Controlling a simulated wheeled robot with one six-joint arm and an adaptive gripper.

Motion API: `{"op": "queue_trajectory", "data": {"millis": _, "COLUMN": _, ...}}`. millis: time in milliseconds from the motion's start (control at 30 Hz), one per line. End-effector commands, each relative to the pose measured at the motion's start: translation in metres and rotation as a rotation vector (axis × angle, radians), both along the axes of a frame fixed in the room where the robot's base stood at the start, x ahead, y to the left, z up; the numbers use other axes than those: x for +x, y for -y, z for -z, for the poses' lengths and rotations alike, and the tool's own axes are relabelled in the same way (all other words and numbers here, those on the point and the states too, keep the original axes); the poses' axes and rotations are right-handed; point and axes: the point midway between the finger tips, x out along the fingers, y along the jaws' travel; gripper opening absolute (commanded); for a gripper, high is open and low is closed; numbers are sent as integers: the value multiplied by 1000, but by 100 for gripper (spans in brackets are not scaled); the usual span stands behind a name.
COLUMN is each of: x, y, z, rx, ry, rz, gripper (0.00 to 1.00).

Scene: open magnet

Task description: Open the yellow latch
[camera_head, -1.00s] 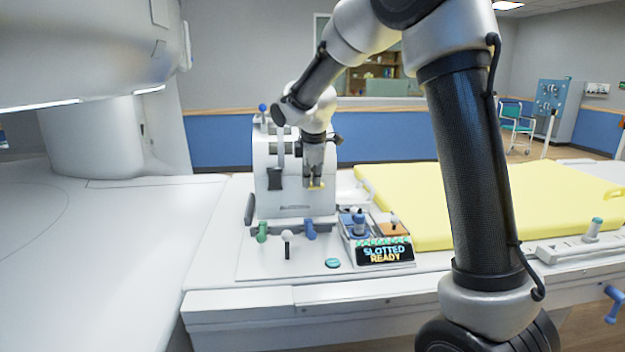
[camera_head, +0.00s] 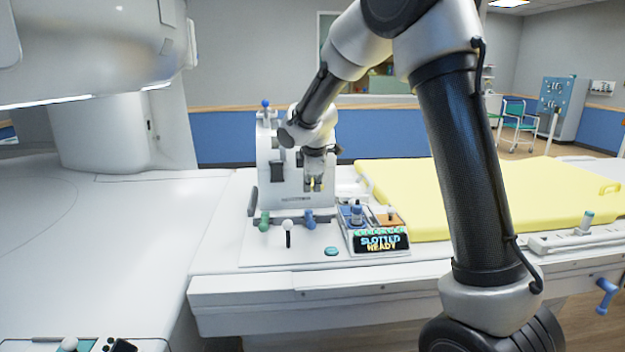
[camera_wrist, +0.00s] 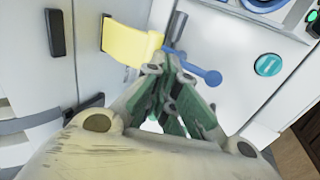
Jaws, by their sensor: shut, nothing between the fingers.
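The yellow latch (camera_wrist: 130,42) is a bent flap on the white face of the machine, at upper left of centre in the wrist view. In the head view only small yellow bits of the latch (camera_head: 309,184) show around my fingers. My gripper (camera_wrist: 170,62) is shut and empty, its fingertips close beside the latch's right edge. I cannot tell whether they touch it. In the head view my gripper (camera_head: 315,186) points down in front of the white machine (camera_head: 290,187) and hides part of the latch.
A blue lever (camera_wrist: 205,75) lies just right of my fingertips, with a teal button (camera_wrist: 268,65) beyond. Green (camera_head: 264,222) and white (camera_head: 288,225) knobs stand in front of the machine. A display box (camera_head: 380,242) and a yellow mattress (camera_head: 450,195) are to the right.

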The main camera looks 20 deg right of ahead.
Motion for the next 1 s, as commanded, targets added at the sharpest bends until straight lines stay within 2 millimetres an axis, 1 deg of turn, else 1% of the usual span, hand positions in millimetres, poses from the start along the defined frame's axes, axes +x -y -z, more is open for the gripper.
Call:
{"op": "queue_trajectory", "data": {"millis": 200, "x": -3, "y": 0, "z": 15, "rx": 0, "ry": 0, "rz": 0, "gripper": 0}}
{"op": "queue_trajectory", "data": {"millis": 500, "x": -3, "y": 0, "z": 28, "rx": 0, "ry": 0, "rz": 0, "gripper": 0}}
{"op": "queue_trajectory", "data": {"millis": 1000, "x": -2, "y": 0, "z": 31, "rx": 0, "ry": 0, "rz": 0, "gripper": 0}}
